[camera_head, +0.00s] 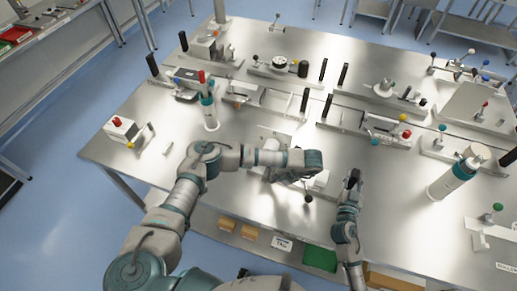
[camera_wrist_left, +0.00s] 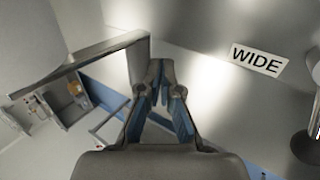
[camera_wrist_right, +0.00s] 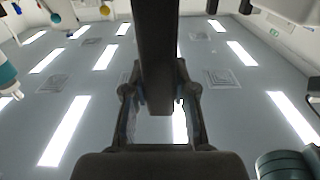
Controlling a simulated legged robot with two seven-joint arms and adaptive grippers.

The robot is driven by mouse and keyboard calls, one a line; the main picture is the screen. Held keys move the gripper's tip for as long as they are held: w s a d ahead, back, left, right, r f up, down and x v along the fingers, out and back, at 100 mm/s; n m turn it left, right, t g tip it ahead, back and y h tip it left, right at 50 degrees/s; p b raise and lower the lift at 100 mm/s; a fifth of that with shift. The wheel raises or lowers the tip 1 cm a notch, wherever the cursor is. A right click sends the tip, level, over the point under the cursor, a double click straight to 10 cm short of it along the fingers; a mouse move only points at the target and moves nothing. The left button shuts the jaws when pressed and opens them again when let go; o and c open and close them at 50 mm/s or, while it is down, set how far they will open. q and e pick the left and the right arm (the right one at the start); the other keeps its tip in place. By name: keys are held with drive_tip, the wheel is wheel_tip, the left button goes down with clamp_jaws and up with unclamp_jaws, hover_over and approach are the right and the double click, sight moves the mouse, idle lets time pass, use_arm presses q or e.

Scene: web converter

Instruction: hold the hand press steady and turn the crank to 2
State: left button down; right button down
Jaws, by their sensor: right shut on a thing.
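A pale device (camera_head: 322,181) with a dark ball knob (camera_head: 308,198) lies under my left wrist near the table's front. It is partly hidden, and I cannot tell whether it is the hand press or where a crank or a mark 2 is. My left gripper (camera_head: 315,160) is over this device; in the left wrist view its fingertips (camera_wrist_left: 162,68) come together with nothing visible between them. My right gripper (camera_head: 353,181) is right of the device at the front, shut on a dark bar (camera_wrist_right: 157,50) that fills the space between its fingers. The bar's other end is out of view.
The steel table (camera_head: 400,225) carries several fixtures with black posts and coloured knobs behind my grippers. A white cylinder (camera_head: 452,180) stands at the right, another (camera_head: 209,108) at the left. A WIDE label (camera_wrist_left: 258,59) shows in the left wrist view. The front-right tabletop has free room.

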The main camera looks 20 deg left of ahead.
use_arm(q)
drive_tip(key=d+r, duration=0.1)
drive_tip(key=d, duration=0.3)
drive_tip(key=d+r, duration=0.1)
drive_tip(key=d, duration=0.3)
drive_tip(key=d+r, duration=0.1)
drive_tip(key=d, duration=0.4)
drive_tip(key=shift+s+r, duration=0.15)
drive_tip(key=shift+r, duration=0.25)
drive_tip(key=n+g+h, duration=0.1)
drive_tip(key=n+h, duration=0.1)
wheel_tip(320, 180, up, 10)
drive_tip(key=n+h, duration=1)
drive_tip(key=n, duration=0.6)
hover_over(268, 173)
drive_tip(key=s, duration=0.1)
drive_tip(key=shift+t, duration=0.4)
drive_tip(key=f, duration=1.1)
drive_tip(key=shift+s+d, duration=0.1)
drive_tip(key=shift+d, duration=0.15)
